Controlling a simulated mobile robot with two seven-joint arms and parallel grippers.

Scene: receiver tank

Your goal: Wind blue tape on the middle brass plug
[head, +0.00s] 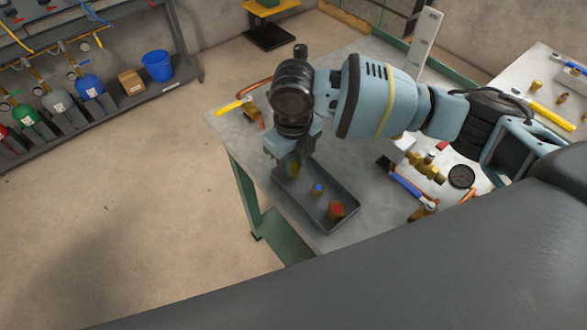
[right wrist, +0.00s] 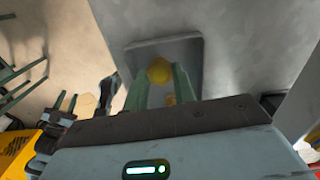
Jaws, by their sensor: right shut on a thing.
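A dark tray (head: 349,196) lies near the left end of the grey workbench, and part of it shows in the right wrist view (right wrist: 187,47). In it, the middle brass plug (head: 317,190) shows a blue patch. A brass plug with red (head: 336,210) sits nearer the front corner. My right gripper (head: 291,164) points down over the tray's back end, where a brass thing with green and yellow (head: 293,169) shows at its fingertips. In the right wrist view its fingers (right wrist: 158,84) are shut on a rounded brass thing (right wrist: 158,69). My left gripper is out of view.
Brass fittings (head: 428,168) and a round black piece (head: 461,176) lie to the right. A shelf with gas cylinders and a blue bucket (head: 157,65) stands at left. Floor between is clear.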

